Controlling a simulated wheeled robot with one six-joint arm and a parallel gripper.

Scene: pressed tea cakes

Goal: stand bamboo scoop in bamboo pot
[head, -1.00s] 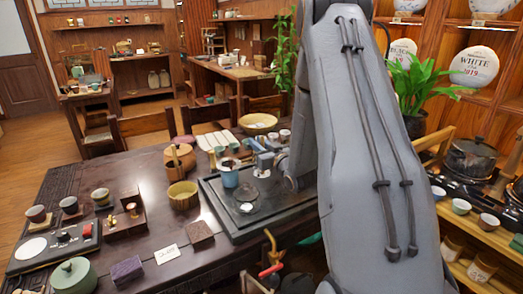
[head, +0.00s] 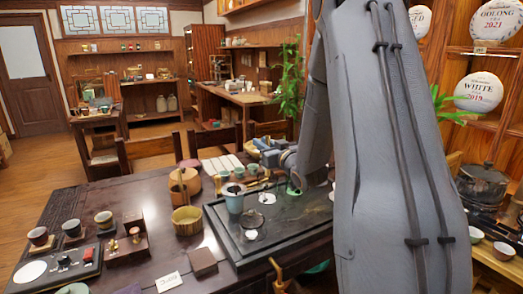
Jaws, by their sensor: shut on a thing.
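My gripper (head: 262,151) is over the far side of the dark tea tray (head: 300,232), partly screened by my own arm. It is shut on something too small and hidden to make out. I cannot pick out a bamboo scoop. A yellowish ribbed container (head: 187,221) stands upright left of the tray, apart from my gripper.
A blue-grey cup (head: 233,203) stands on the tray's left part. A lidded wooden vessel (head: 184,182) is behind the ribbed container. A brown block (head: 203,263) and a white card (head: 169,282) lie in front. Bare tabletop (head: 160,200) shows at the left.

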